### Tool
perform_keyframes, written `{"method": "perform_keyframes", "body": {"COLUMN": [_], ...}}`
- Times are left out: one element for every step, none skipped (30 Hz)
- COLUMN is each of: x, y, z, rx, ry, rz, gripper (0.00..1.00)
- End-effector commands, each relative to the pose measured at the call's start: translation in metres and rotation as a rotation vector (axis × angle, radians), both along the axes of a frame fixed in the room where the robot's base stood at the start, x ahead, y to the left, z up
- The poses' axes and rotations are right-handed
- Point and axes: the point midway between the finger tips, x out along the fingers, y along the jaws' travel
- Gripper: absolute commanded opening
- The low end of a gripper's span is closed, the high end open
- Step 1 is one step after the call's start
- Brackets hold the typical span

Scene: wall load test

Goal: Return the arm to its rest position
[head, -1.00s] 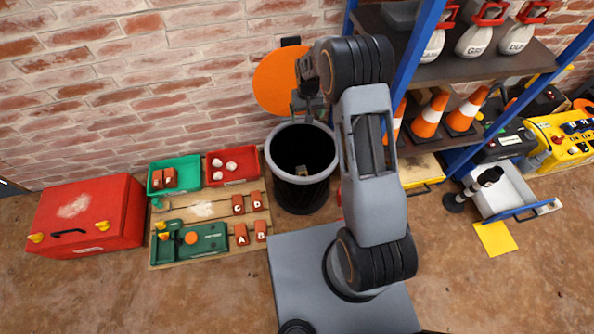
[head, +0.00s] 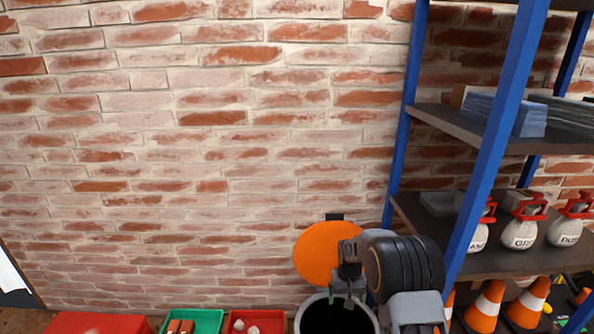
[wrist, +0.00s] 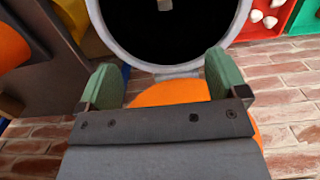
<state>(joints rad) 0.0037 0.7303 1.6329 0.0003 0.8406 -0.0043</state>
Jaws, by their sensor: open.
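My gripper (wrist: 165,85) is open in the wrist view, its two green fingers wide apart with nothing between them. In the head view my gripper (head: 348,296) is at the lower middle, above the black bin (head: 335,318) with a grey rim and in front of an orange disc (head: 318,252) on the wall. In the wrist view the bin's rim (wrist: 178,71) lies just beyond the fingers, and a small pale object (wrist: 165,5) shows in its dark inside. My arm is still bent up over the bin; its base is out of view.
A blue-framed shelf (head: 482,150) stands at the right with labelled weights (head: 521,232) and orange cones (head: 486,305). A red box (head: 95,324), a green tray (head: 205,318) and a red tray (head: 262,318) are at the bottom left. The brick wall behind is bare at left.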

Motion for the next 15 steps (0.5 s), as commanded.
{"method": "perform_keyframes", "body": {"x": [-0.016, -0.026, -0.037, -0.046, -0.055, -0.066, -0.075, -0.084, -0.096, -0.105, -0.114, -0.126, -0.135, -0.145, -0.157], "y": [0.0, 0.0, 0.0, 0.0, 0.0, 0.001, 0.001, 0.001, 0.001, 0.001, 0.001, 0.001, 0.002, 0.002, 0.002], "z": [0.002, 0.013, 0.031, 0.045, 0.061, 0.082, 0.098, 0.114, 0.137, 0.153, 0.17, 0.192, 0.208, 0.223, 0.244], "rx": [0.0, 0.001, 0.001, 0.001, 0.001, 0.001, 0.001, 0.002, 0.002, 0.002, 0.002, 0.002, 0.002, 0.002, 0.003], "ry": [0.029, 0.037, 0.043, 0.045, 0.045, 0.042, 0.037, 0.031, 0.023, 0.015, 0.005, -0.008, -0.019, -0.031, -0.048], "rz": [0.0, 0.0, 0.0, 0.0, 0.0, 0.001, 0.001, 0.001, 0.002, 0.002, 0.002, 0.003, 0.003, 0.004, 0.004], "gripper": [0.91, 0.91, 0.91, 0.91, 0.91, 0.91, 0.91, 0.91, 0.91, 0.91, 0.91, 0.91, 0.91, 0.91, 0.91]}}
